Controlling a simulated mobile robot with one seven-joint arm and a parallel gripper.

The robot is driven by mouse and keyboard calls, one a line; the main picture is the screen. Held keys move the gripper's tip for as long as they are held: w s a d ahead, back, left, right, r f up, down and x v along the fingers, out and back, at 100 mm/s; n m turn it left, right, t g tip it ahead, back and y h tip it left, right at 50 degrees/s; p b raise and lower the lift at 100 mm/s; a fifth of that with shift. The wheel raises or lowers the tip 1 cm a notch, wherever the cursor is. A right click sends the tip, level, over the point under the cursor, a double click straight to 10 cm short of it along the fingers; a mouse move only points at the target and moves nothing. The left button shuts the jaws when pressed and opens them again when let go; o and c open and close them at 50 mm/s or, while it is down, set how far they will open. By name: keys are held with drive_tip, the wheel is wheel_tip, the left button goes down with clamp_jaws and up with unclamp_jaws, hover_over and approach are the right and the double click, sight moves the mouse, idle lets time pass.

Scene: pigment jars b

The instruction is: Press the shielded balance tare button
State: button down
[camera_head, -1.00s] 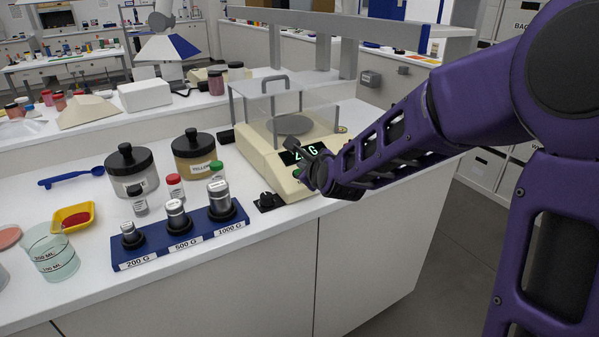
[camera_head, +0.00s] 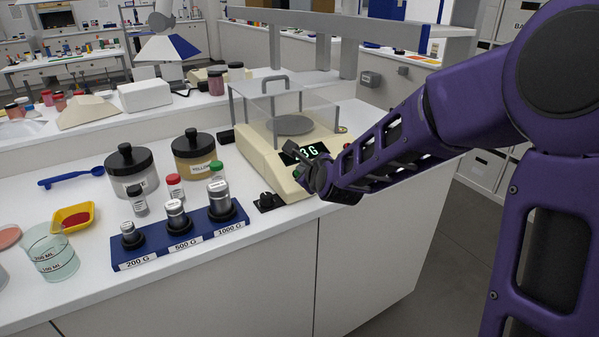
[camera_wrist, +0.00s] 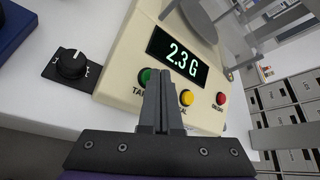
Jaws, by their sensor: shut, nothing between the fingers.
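The shielded balance (camera_head: 262,160) is a cream unit with a clear shield box and a round pan (camera_head: 290,125). In the wrist view its display (camera_wrist: 178,57) reads 2.3 G. The green tare button (camera_wrist: 147,75) is on the front panel, its label partly covered by my fingers. A yellow button (camera_wrist: 186,97) and a red on/off button (camera_wrist: 221,98) lie to its right. My gripper (camera_wrist: 161,74) is shut and empty, its tips beside and overlapping the green button's right edge. Whether they touch it, I cannot tell.
A black knob (camera_head: 267,200) sits left of the balance on the white bench. A blue rack (camera_head: 150,250) holds several weights. Two lidded jars (camera_head: 128,178) (camera_head: 194,160) stand behind it. The clear shield (camera_head: 262,100) rises behind the panel.

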drive_tip(key=shift+f, duration=0.2)
drive_tip(key=shift+r, duration=0.1)
drive_tip(key=shift+s+d+r+p, duration=0.15)
drive_tip(key=shift+s+r+p, duration=0.1)
drive_tip(key=shift+r+p, duration=0.55)
drive_tip(key=r+p, duration=0.2)
drive_tip(key=s+r+p, duration=0.1)
drive_tip(key=d+r+p, duration=0.1)
drive_tip(key=r+p, duration=0.1)
drive_tip(key=shift+s+r+p, duration=0.3)
drive_tip(key=shift+s+p, duration=0.05)
idle(0.5)
